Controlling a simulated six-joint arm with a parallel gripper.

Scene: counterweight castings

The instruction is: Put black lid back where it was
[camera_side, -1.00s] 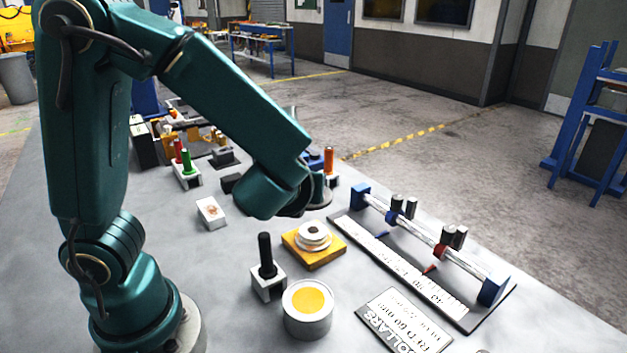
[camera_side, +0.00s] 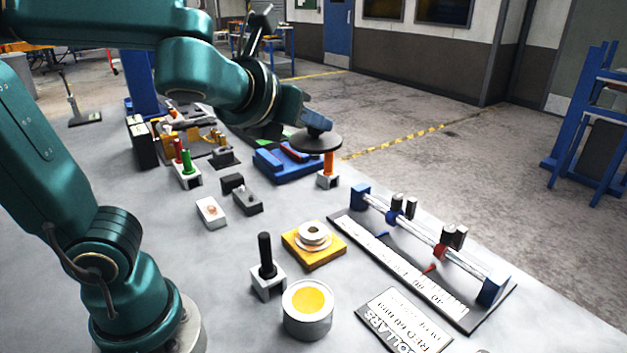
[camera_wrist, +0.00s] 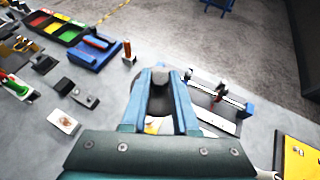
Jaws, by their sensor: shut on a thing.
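The black lid (camera_side: 317,143) is a flat dark disc with a knob on top. My gripper (camera_side: 318,128) is shut on its knob and holds the lid roughly level, off the table. In the side view the lid overlaps the top of an orange handle (camera_side: 328,163); I cannot tell the gap. In the wrist view my gripper (camera_wrist: 161,75) has the dark knob between its fingers; the lid is mostly hidden by them. An open round tin (camera_side: 307,318) with yellow contents stands at the front of the table, well away from the lid.
A yellow block with stacked pale rings (camera_side: 314,243) and a white block with a black upright handle (camera_side: 266,268) stand near the tin. A rail fixture (camera_side: 420,245) is to the right, with a lettered plate (camera_side: 402,322) in front. A blue fixture (camera_side: 288,163) lies near the lid.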

